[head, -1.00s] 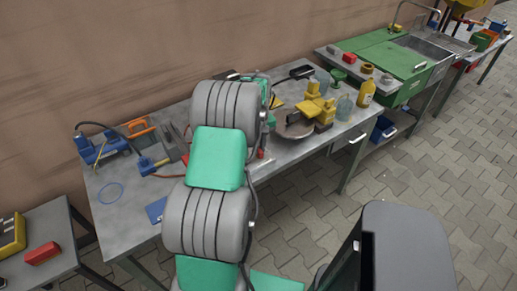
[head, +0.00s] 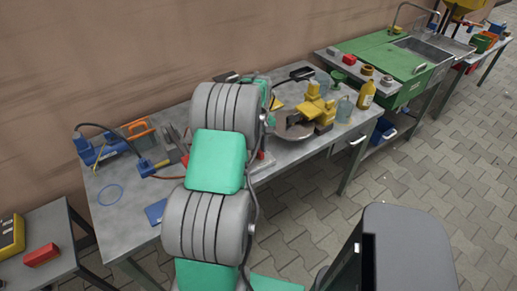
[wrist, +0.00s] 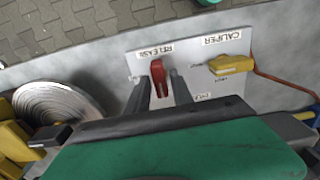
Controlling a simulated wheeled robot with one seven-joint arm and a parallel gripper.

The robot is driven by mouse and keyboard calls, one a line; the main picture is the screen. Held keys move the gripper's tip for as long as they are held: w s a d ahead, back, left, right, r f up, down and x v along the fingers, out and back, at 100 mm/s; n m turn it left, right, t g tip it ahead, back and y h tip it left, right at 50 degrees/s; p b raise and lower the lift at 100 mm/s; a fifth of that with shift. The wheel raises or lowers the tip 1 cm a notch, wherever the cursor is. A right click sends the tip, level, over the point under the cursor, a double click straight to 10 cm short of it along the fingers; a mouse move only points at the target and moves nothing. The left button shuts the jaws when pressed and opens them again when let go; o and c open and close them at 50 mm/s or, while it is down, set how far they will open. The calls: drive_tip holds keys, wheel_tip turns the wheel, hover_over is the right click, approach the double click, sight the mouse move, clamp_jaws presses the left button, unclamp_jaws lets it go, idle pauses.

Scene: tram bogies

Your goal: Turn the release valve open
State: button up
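The release valve's red handle (wrist: 159,77) shows in the wrist view on a pale panel (wrist: 228,88), beside an upside-down "RELEASE" label. The handle lies roughly along the direction of my fingers. My gripper (wrist: 160,82) is open, with one dark finger on each side of the red handle. Gaps show between the fingers and the handle, and I cannot tell whether either touches it. A yellow handle (wrist: 231,65) sits to the right on the same panel, by a "CALIPER" label. In the head view my arm hides the gripper and most of the panel.
A round grey disc (wrist: 62,110) lies left of the panel. A yellow vise (head: 319,107), bottles and tools stand on the grey workbench (head: 125,207). An orange-red cable (wrist: 285,84) runs right of the panel. A green sink unit (head: 390,58) stands further right.

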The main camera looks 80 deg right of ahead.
sight(258, 150)
drive_tip(key=shift+o, duration=0.9)
wheel_tip(258, 150, up, 8)
drive_tip(key=shift+f+b, duration=0.1)
drive_tip(key=shift+b, duration=0.3)
